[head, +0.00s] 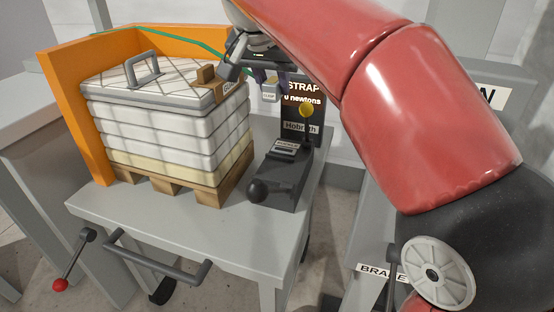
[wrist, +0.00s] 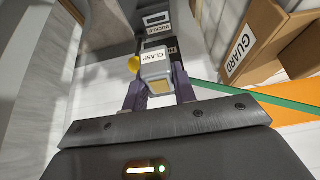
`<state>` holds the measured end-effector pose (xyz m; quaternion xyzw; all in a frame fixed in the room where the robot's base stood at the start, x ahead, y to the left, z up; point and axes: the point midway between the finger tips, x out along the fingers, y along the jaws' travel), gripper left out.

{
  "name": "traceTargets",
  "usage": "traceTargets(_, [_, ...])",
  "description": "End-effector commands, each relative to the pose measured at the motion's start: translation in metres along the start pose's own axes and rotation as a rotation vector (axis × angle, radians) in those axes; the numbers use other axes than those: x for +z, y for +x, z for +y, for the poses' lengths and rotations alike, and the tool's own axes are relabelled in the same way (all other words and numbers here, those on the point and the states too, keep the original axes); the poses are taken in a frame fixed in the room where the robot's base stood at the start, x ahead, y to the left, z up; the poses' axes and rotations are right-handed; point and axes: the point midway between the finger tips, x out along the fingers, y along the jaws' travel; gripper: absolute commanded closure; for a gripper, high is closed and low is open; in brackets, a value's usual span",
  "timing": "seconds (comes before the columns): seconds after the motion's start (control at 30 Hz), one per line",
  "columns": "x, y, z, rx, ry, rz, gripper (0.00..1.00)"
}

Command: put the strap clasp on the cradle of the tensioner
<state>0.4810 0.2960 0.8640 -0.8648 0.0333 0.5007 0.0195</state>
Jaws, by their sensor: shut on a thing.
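My gripper (head: 268,80) is shut on the strap clasp, a small pale block labelled CLASP (head: 269,95). The clasp also shows between the fingers in the wrist view (wrist: 155,65). It is held in the air, above and a little left of the tensioner (head: 277,188). The tensioner is a dark unit with a lever knob at its front and an upright panel reading STRAP, 0 newtons. A labelled block (head: 287,146) sits on it, and the wrist view shows a BUCKLE label (wrist: 157,20) beyond the clasp. I cannot make out the cradle's seat clearly. A green strap (wrist: 240,97) passes near my gripper.
A strapped stack of white quilted bundles (head: 170,130) stands on a wooden pallet left of the tensioner, with a cardboard GUARD piece (wrist: 262,45) at its top corner. An orange wall (head: 72,110) stands behind it. A yellow knob (head: 306,110) projects by the panel. The table front (head: 170,222) is bare.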

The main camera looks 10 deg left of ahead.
Motion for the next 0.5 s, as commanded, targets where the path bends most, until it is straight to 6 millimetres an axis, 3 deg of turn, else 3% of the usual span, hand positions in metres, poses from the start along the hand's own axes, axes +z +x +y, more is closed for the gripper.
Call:
traceTargets(0.03, [0.011, 0.018, 0.001, 0.003, -0.001, -0.002, 0.98])
traceTargets(0.3, [0.046, 0.079, 0.001, 0.002, -0.001, -0.002, 0.98])
traceTargets(0.5, [0.060, 0.105, 0.000, 0.001, 0.000, -0.001, 0.98])
